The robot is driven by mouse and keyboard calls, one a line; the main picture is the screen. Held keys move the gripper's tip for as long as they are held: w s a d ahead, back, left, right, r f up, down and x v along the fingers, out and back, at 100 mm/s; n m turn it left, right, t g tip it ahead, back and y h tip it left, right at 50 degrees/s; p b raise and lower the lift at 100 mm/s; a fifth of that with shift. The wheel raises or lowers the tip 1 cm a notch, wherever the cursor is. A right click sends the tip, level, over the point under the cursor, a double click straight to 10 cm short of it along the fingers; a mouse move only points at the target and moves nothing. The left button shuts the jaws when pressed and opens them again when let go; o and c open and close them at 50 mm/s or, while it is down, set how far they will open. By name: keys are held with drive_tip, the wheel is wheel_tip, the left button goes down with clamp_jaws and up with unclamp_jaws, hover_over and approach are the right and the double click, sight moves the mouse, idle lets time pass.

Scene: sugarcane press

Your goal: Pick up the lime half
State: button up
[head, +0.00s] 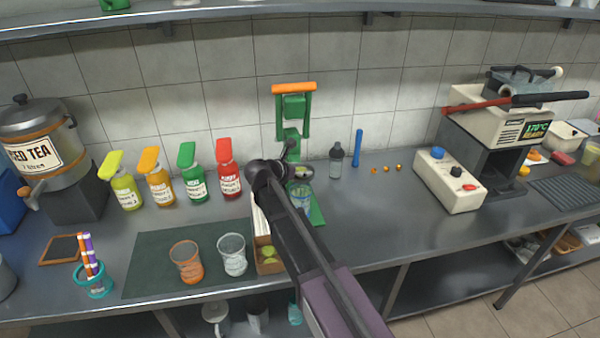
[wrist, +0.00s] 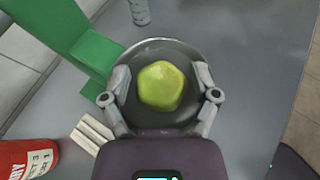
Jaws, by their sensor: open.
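A yellow-green lime half (wrist: 161,86) lies in a round grey cup (wrist: 130,60) beside the green press (wrist: 92,50). In the wrist view my gripper (wrist: 162,76) is open, with one finger on each side of the lime half. A gap shows between the lime and each finger; I cannot tell the height of the fingertips over the cup. In the head view the green press (head: 294,108) stands near the wall, and my gripper (head: 288,168) is in front of it, hiding much of the cup.
A wooden box (head: 268,267) with green pieces stands below my arm, near two glasses (head: 186,262) on a dark mat (head: 150,258). Syrup bottles (head: 229,180) line the left. A shaker (head: 336,162) and blue stick (head: 357,147) stand right of the press. The right front counter is clear.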

sight(300, 167)
drive_tip(key=c, duration=0.8)
drive_tip(key=shift+r, duration=0.15)
wheel_tip(300, 167, up, 4)
drive_tip(key=p, duration=0.3)
drive_tip(key=shift+f+p, duration=0.25)
drive_tip(key=shift+p, duration=0.15)
drive_tip(key=s+a, duration=0.1)
drive_tip(key=s, duration=0.4)
drive_tip(key=s+a, duration=0.2)
drive_tip(key=s, duration=0.3)
drive_tip(key=s+a+r+p, duration=0.1)
drive_tip(key=s, duration=0.4)
drive_tip(key=shift+s+a+r, duration=0.1)
drive_tip(key=shift+s+a, duration=0.1)
drive_tip(key=shift+a, duration=0.2)
